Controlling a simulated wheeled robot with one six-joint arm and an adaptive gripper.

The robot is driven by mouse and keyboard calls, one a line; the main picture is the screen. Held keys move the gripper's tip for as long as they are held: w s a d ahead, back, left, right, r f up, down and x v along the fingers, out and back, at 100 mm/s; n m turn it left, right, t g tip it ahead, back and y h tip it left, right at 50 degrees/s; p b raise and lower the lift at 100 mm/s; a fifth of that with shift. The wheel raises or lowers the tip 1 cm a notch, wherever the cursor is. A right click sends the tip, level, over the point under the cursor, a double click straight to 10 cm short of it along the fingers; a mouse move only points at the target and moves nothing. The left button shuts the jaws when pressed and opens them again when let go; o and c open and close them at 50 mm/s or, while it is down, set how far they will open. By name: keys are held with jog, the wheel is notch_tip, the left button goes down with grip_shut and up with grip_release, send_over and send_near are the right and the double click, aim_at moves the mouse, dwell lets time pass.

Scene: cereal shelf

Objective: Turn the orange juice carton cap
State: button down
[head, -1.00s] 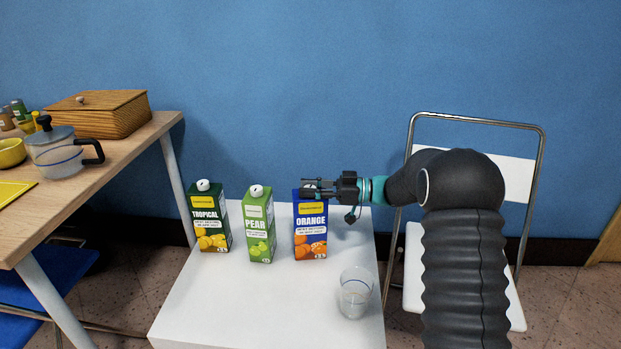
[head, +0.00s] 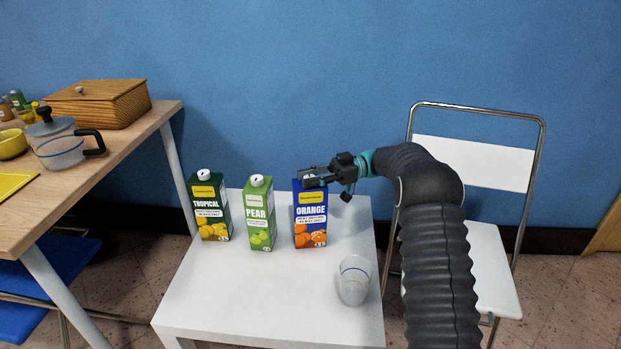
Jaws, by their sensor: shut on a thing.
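The orange juice carton (head: 310,222) is blue with a yellow label and pictured oranges. It stands upright on the white table at the right end of a row of cartons. My gripper (head: 312,176) reaches in from the right and is shut at the top of this carton, on its cap. The fingers hide the cap, so its turn angle cannot be seen.
The green pear carton (head: 260,222) and the dark green tropical carton (head: 209,212) stand to the left. A clear glass (head: 354,282) stands at the front right of the white table (head: 245,302). A wooden table (head: 95,160) is at left, a chair (head: 475,165) at right.

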jog(key=c, duration=0.8)
grip_release()
notch_tip(320, 180, up, 10)
jog(key=shift+r, duration=0.1)
